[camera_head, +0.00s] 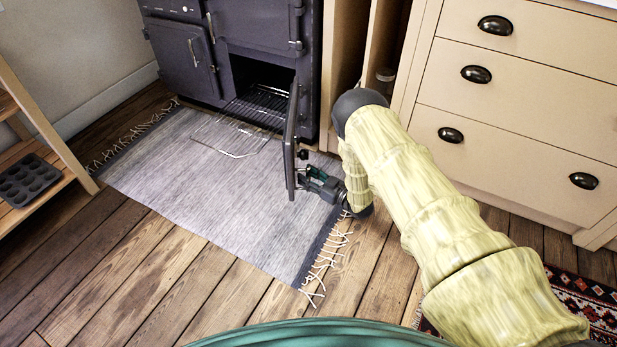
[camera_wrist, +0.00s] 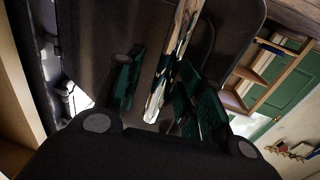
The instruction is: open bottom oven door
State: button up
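The bottom oven door (camera_head: 291,140) is dark and stands swung out from the stove, seen nearly edge-on in the head view. The oven opening (camera_head: 262,75) behind it is exposed. My gripper (camera_head: 308,178) is low beside the door's free edge. In the wrist view, its green-padded fingers (camera_wrist: 158,90) are apart, with a shiny metal handle bar (camera_wrist: 174,50) between them, closer to the right finger. The dark door panel (camera_wrist: 90,35) fills the space behind. I cannot tell whether a finger touches the bar.
A wire rack (camera_head: 240,125) juts from the oven over the grey rug (camera_head: 200,180). Cream drawers (camera_head: 510,90) stand right of the stove, behind my arm. A wooden shelf with a muffin tin (camera_head: 27,180) is at the left. The rug and floor before the stove are clear.

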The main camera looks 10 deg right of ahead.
jog(key=v, duration=1.2)
dwell(0.3)
